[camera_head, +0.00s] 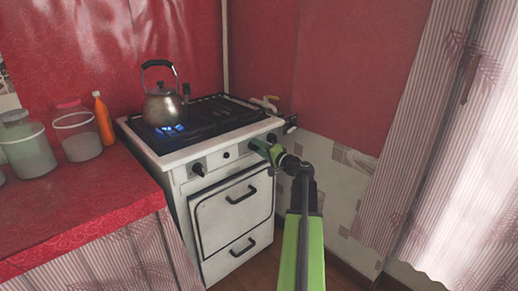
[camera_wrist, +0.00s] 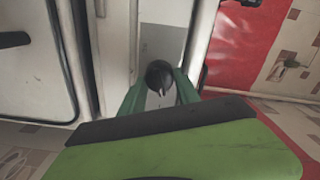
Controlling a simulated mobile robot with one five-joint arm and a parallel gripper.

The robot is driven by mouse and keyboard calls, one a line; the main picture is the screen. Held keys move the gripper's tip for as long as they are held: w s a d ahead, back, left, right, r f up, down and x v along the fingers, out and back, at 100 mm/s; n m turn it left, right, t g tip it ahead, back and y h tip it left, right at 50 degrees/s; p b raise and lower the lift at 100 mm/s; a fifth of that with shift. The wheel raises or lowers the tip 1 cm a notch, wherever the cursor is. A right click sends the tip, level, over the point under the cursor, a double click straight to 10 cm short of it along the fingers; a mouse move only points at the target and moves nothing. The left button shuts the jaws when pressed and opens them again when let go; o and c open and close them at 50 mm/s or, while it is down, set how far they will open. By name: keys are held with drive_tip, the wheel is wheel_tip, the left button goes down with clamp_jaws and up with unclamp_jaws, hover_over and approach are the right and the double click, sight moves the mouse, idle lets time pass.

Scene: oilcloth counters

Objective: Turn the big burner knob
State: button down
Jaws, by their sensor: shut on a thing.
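The white stove (camera_head: 236,215) stands against the red wall, with its knobs along the front panel. My gripper (camera_head: 262,147) is at the right end of that panel in the head view. In the wrist view, the green fingers of my gripper (camera_wrist: 159,88) are on both sides of a round black burner knob (camera_wrist: 159,74), shut on it. A pale mark shows on the knob's lower edge. In the head view my gripper largely hides this knob. Another black knob (camera_head: 198,169) is at the panel's left end, and a small dark one (camera_head: 226,155) is between.
A metal kettle (camera_head: 163,107) stands on the cooktop over a blue flame (camera_head: 170,129). Jars (camera_head: 78,135) and an orange bottle (camera_head: 103,118) stand on the red counter (camera_head: 85,205) at left. A striped curtain (camera_head: 440,150) hangs at right.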

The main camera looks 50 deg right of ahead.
drive_tip(key=shift+m, duration=1.8)
drive_tip(key=shift+f, duration=0.1)
drive_tip(key=c, duration=0.9)
unclamp_jaws()
